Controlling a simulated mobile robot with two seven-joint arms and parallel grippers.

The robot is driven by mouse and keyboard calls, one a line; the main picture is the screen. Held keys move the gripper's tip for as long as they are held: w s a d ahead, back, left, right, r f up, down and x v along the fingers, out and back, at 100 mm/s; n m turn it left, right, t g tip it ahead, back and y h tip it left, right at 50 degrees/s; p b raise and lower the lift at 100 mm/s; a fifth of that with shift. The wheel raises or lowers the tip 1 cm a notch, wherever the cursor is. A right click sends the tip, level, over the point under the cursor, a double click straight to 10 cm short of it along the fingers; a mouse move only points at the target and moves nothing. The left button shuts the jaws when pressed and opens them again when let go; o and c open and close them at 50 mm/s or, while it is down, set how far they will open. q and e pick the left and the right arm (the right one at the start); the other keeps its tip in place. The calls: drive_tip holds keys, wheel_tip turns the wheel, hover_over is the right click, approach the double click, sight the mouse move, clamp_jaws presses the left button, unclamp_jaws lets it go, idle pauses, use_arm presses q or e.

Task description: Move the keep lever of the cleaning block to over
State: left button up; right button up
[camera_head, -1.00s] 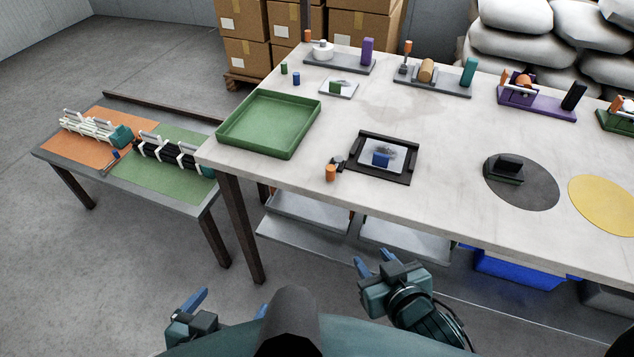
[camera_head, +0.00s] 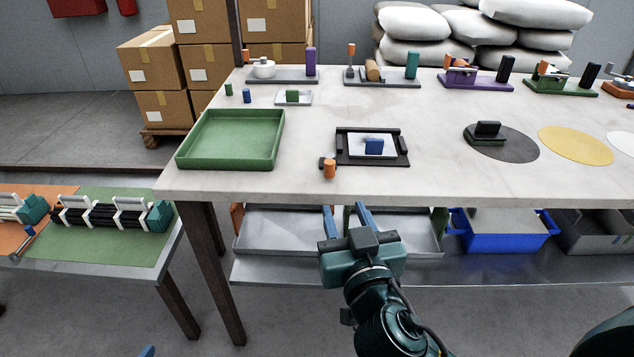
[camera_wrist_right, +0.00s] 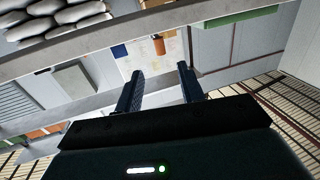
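My right gripper (camera_head: 344,206) is open and empty, its two blue fingers apart, in front of the table edge at lower-shelf height in the head view. In the right wrist view its fingers (camera_wrist_right: 160,70) also stand apart with nothing between them. Of my left gripper only a blue fingertip (camera_head: 148,351) shows at the bottom edge. Lever-bearing fixtures stand along the table's back: a grey one with an orange-topped post (camera_head: 382,78), a purple one (camera_head: 474,78) and a green one (camera_head: 560,83). I cannot tell which is the cleaning block, nor its lever's position.
The white table (camera_head: 440,180) holds a green tray (camera_head: 182,155), a black frame (camera_head: 396,158) with a blue block, an orange knob (camera_head: 329,170) and a black block (camera_head: 487,132) on a dark disc. Metal trays and a blue bin (camera_head: 500,238) sit below.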

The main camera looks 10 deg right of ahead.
sight(331, 170)
drive_tip(key=w, duration=0.8)
drive_tip(key=w+d, duration=0.1)
drive_tip(key=w, duration=0.4)
drive_tip(key=shift+r, duration=0.15)
drive_tip(key=shift+c, duration=0.2)
clamp_jaws()
